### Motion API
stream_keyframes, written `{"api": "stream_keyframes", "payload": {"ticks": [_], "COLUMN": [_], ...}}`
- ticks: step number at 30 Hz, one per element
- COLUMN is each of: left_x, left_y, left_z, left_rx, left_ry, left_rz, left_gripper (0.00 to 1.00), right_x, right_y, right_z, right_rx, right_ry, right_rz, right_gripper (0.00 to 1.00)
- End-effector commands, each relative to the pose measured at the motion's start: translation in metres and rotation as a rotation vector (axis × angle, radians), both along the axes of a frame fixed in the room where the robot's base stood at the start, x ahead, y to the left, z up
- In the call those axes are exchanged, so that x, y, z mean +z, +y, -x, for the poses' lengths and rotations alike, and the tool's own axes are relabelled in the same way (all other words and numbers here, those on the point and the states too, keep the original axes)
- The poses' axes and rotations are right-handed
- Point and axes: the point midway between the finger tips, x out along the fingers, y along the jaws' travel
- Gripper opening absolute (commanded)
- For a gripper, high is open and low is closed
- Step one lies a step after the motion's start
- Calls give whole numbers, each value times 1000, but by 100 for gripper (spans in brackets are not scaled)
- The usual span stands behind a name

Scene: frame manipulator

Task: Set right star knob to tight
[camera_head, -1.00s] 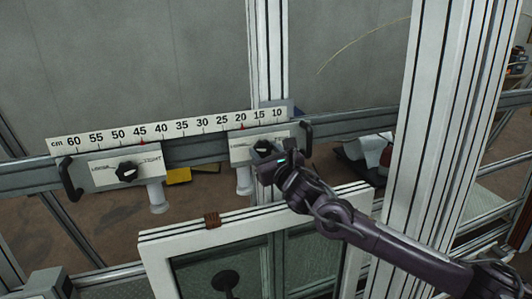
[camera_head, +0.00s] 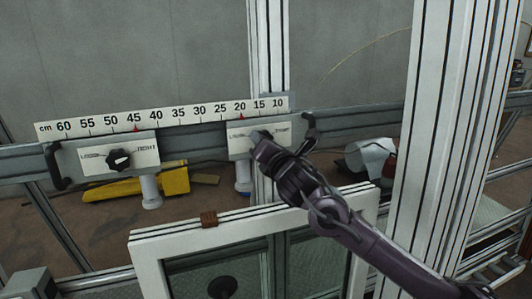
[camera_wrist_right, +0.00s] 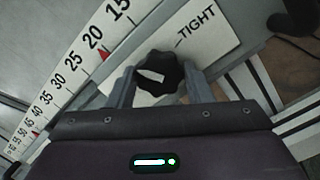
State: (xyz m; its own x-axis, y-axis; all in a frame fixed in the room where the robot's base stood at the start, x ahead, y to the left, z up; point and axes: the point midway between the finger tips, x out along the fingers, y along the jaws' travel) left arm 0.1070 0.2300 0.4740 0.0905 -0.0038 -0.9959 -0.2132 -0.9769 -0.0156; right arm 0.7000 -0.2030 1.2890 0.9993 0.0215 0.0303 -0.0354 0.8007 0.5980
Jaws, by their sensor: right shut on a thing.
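The right star knob (camera_wrist_right: 158,73) is black with a white mark on its face and sits on a white plate (camera_wrist_right: 215,28) lettered TIGHT. In the wrist view its white mark lies on the left part of its face, away from the word TIGHT. My right gripper (camera_wrist_right: 161,88) is shut on the knob, one finger on each side. In the head view my right gripper (camera_head: 263,141) covers most of this knob on the right carriage plate (camera_head: 240,145), which is lettered LOOSE and TIGHT. My left gripper is not in view.
The left star knob (camera_head: 119,159) sits on a similar plate with a black handle (camera_head: 54,166). A centimetre scale (camera_head: 165,118) runs above both plates. A black handle (camera_head: 308,133) is close beside my right gripper. A white-framed window (camera_head: 253,218) stands below, and a thick post (camera_head: 435,130) rises at right.

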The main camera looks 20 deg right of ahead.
Motion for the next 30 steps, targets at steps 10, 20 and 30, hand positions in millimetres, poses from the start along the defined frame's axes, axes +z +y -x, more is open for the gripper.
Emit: {"api": "stream_keyframes", "payload": {"ticks": [10, 20, 30], "left_x": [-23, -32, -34], "left_y": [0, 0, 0], "left_z": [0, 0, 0], "left_rx": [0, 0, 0], "left_ry": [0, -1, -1], "left_rz": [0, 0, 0], "left_gripper": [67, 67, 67], "right_x": [-2, -1, 0], "right_y": [1, 2, 3], "right_z": [0, 0, 0], "right_rx": [-33, -68, -102], "right_ry": [11, 23, 35], "right_rz": [-330, -642, -963], "right_gripper": [23, 23, 23]}}
